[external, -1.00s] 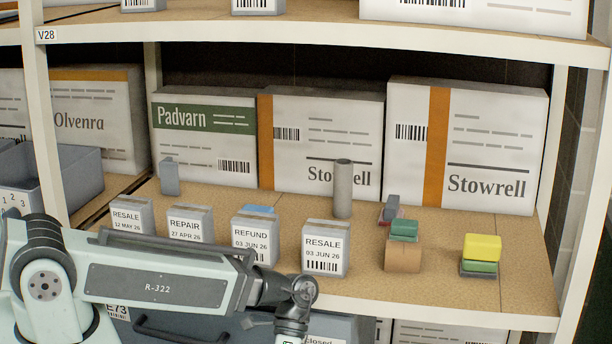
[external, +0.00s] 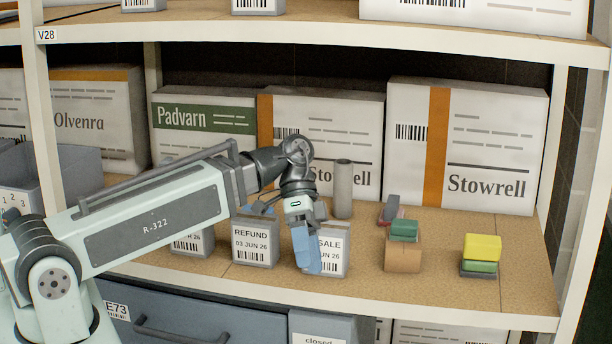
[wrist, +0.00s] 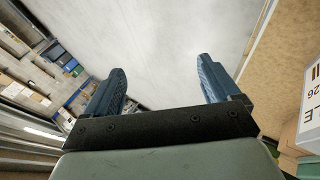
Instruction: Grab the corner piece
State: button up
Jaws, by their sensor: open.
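No piece is marked as the corner piece. Nearest the shelf's front right corner is a stack: a yellow block (external: 482,247) on a green block (external: 480,266), with a dark piece beneath. To its left, a dark green block (external: 404,229) sits on a brown block (external: 403,258). Behind that are a grey block (external: 392,203) and a reddish piece (external: 386,217). My gripper (external: 308,268) points down in front of the right resale box (external: 334,250), left of these blocks. In the wrist view its blue fingers (wrist: 161,66) are apart with nothing between them.
A grey cylinder (external: 343,188) stands behind the resale box. The refund box (external: 255,243) is to the left; my arm partly hides boxes farther left. Large Stowrell cartons (external: 466,145) line the back. The shelf has bare room between and around the right-hand stacks.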

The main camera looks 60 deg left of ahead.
jog(key=w+a+r+n+t+y, duration=0.1)
jog(key=w+a+r+n, duration=0.15)
jog(key=a, duration=0.45)
jog(key=w+a+r+n+t, duration=0.2)
jog(key=w+a+r, duration=0.1)
jog(key=a, duration=0.4)
jog(key=n+y, duration=0.7)
jog(key=n, duration=0.5)
send_near(166, 157)
jog(key=d, duration=0.2)
jog(key=shift+g, duration=0.3)
jog(key=f, duration=0.9)
jog(key=shift+s+d, duration=0.25)
jog(key=shift+s, duration=0.05)
jog(key=shift+s+f, duration=0.2)
jog(key=shift+f, duration=2.45)
jog(key=c, duration=1)
jog(key=shift+r, duration=0.1)
